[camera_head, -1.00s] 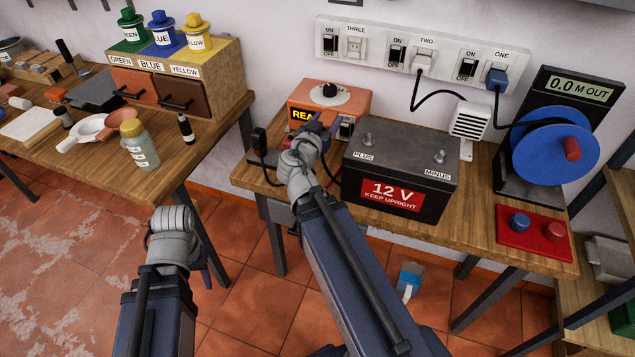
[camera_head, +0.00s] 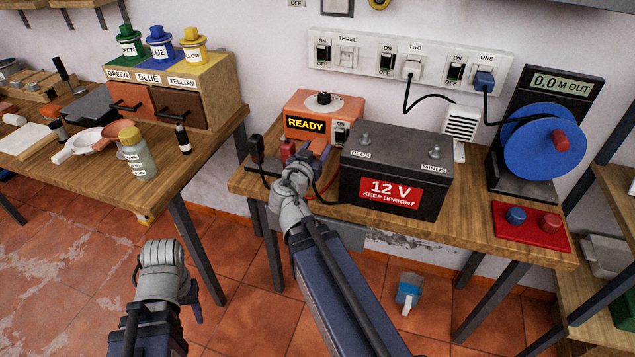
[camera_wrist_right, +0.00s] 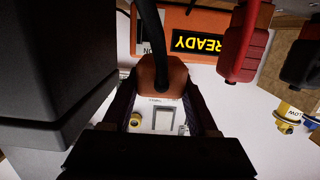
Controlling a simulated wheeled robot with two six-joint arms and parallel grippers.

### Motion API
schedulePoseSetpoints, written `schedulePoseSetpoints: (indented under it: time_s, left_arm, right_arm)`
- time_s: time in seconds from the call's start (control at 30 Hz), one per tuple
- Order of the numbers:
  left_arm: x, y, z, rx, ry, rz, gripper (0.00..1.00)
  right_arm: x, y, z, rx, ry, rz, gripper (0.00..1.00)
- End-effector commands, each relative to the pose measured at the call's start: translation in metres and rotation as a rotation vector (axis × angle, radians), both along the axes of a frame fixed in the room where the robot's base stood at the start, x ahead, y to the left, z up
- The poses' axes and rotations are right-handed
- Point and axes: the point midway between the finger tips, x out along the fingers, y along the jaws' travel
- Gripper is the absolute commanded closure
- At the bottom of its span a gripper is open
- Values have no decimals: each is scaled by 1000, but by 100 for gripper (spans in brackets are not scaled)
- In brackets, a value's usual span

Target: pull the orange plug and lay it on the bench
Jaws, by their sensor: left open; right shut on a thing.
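My right gripper (camera_head: 312,158) is in front of the orange charger box, left of the battery. In the right wrist view its two dark fingers are shut on the orange plug (camera_wrist_right: 163,77), with a black cable running up from it. In the head view the gripper largely hides the plug. The plug's far end is hidden, so I cannot tell whether it touches a socket. The bench (camera_head: 470,243) carries the box and battery. My left gripper (camera_head: 193,299) is open and empty, low in front of the benches, with its fingers partly hidden.
The charger box (camera_head: 293,101) reads READY. A red clamp (camera_head: 287,150) and a black clamp (camera_head: 257,148) stand left of my right gripper. The 12 V battery (camera_head: 395,175) is close on the right. Bare bench lies between battery and red tray (camera_head: 531,240).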

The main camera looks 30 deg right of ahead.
Motion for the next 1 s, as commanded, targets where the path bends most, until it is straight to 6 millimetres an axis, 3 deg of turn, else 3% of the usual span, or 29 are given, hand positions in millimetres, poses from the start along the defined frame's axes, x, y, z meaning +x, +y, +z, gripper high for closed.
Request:
schedulePoseSetpoints:
  time_s: [0.47, 1.0]
  left_arm:
    - [0, 0, -10, 0, 0, 0, 50]
    - [0, 0, -66, 0, 0, 0, 50]
  right_arm:
    - [0, 0, -10, 0, 0, 0, 100]
    - [0, 0, -66, 0, 0, 0, 100]
